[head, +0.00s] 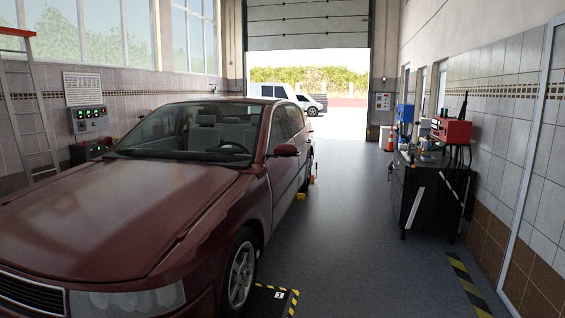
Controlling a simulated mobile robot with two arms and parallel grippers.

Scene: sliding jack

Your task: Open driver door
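A dark red car (120,210) stands on the left, its front toward me. The steering wheel (234,147) shows through the windshield on the picture's right side of the cabin. The driver door (284,172) is on that same side and looks shut, seen at a steep angle. A side mirror (287,150) sticks out at the door's front edge. The door handle is too small to make out. Neither of my grippers is in view.
The grey floor (345,230) right of the car is clear. A black workbench (433,195) with a red box (451,130) stands along the right wall. A black-and-yellow-edged plate (270,300) lies by the front wheel.

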